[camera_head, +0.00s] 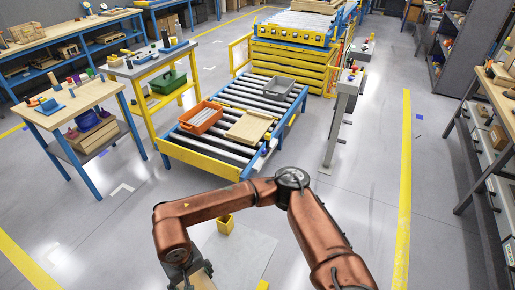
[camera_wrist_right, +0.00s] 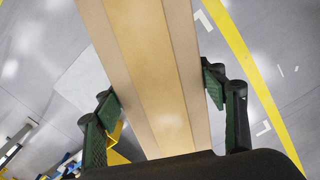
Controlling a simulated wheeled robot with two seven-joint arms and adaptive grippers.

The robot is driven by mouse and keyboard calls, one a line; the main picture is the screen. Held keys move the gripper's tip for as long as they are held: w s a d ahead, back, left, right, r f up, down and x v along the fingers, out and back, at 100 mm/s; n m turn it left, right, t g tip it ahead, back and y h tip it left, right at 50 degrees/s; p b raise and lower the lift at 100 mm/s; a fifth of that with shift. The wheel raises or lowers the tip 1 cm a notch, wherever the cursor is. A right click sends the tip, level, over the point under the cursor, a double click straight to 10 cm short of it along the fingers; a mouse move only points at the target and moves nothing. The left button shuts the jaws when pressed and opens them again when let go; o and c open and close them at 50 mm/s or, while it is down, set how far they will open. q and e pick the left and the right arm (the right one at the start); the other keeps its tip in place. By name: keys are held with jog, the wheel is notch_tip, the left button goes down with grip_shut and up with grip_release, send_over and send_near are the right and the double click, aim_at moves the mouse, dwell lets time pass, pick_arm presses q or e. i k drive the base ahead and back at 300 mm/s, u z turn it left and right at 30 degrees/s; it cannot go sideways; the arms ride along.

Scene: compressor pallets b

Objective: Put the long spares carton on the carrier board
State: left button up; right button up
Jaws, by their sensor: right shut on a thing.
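A long brown carton with a lighter tape band down its middle fills the centre of the right wrist view (camera_wrist_right: 150,70). My right gripper (camera_wrist_right: 160,92) is shut on it, with one dark green finger pad at each side. In the head view a small part of the carton (camera_head: 202,280) shows at the bottom edge, below my right wrist; the rest is cut off. A flat tan board (camera_head: 249,126), which looks like the carrier board, lies on the roller conveyor, well beyond my arm. Its top looks bare. My left gripper is not in view.
On the conveyor (camera_head: 208,163), an orange bin (camera_head: 201,118) with pale contents stands left of the board and a grey bin (camera_head: 278,88) behind it. A wooden table (camera_head: 72,103) with small parts stands left. A grey post stand (camera_head: 342,110) is right. Floor between is mostly clear.

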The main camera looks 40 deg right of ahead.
aim_at(250, 127)
jog(key=z, duration=0.7)
jog(key=k, duration=1)
jog(key=z, duration=1.3)
jog(key=i, duration=3.05)
jog(key=u, duration=1)
jog(key=i, duration=1.6)
jog(key=u, duration=1.25)
jog(key=i, duration=0.9)
jog(key=u, duration=0.4)
